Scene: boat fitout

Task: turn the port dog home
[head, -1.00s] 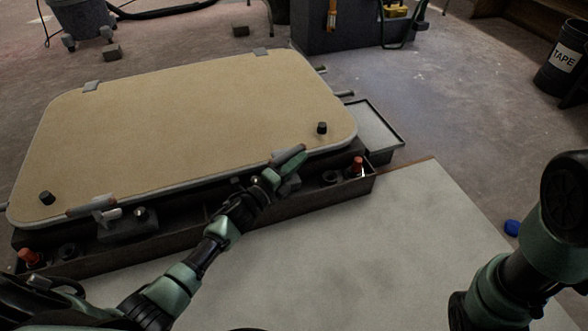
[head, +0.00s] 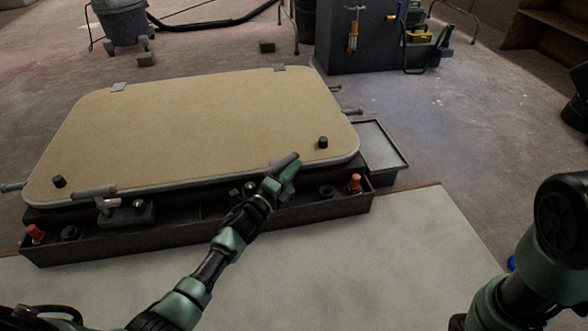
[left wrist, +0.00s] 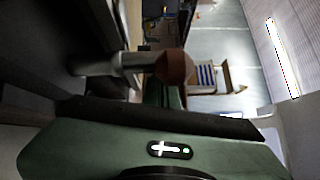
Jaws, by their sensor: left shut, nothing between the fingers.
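A large tan hatch panel (head: 205,125) with a pale rim lies over a dark trough. Two grey dog handles show at its near edge: the left dog (head: 95,191) lies along the rim, and the right dog (head: 285,159) lies slanted over the rim. I cannot tell from the pictures which one is the port dog. My left gripper (head: 279,179) is shut and empty, right at the right dog's near side; whether it touches is hidden. The left wrist view shows a grey stem with a brown rounded end (left wrist: 176,67) close by. My right gripper is out of view.
A shallow tray (head: 378,148) stands right of the hatch. A pale board (head: 400,240) in front is clear. My right arm is at the right edge.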

